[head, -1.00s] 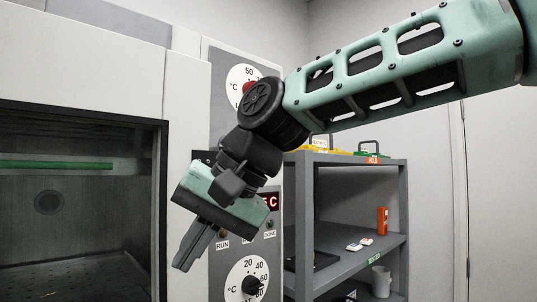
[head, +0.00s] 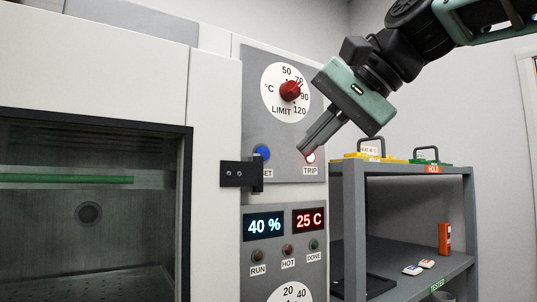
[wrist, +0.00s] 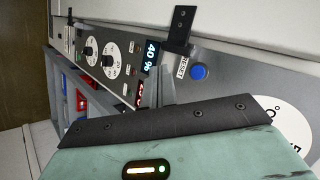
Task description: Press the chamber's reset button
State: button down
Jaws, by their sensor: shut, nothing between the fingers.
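The chamber's reset button is a round blue button (head: 263,152) on the grey control panel, with a label partly hidden by a black latch bracket (head: 238,174). In the wrist view the blue button (wrist: 199,72) shows beside its RESET label. My gripper (head: 304,150) is shut and empty, its fingertips in front of the panel to the right of the blue button, by the lit TRIP lamp (head: 310,158). In the wrist view my gripper (wrist: 158,78) lies to the left of the button. The fingertips look apart from the button; whether they touch the panel I cannot tell.
A red LIMIT knob (head: 290,91) sits above the button. Displays (head: 264,225) read 40 % and 25 C below. The chamber's glass window (head: 90,220) is at left. A grey shelf (head: 400,168) with boxes stands right of the panel.

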aim_at(263, 154)
jog(key=shift+w+a+p, duration=0.85)
jog(key=shift+w, duration=0.35)
jog(key=shift+w+a+p, duration=0.8)
jog(key=shift+w, duration=0.45)
jog(key=shift+w+a+p, duration=0.85)
jog(key=shift+w, duration=0.35)
jog(key=shift+w+a+p, duration=0.2)
jog(key=shift+w+p, duration=0.15)
jog(key=shift+w+a+p, duration=0.25)
jog(key=shift+w+p, duration=0.05)
jog(key=shift+p, duration=0.05)
dwell(0.3)
jog(key=shift+s+d+b, duration=0.5)
jog(key=shift+s, duration=0.15)
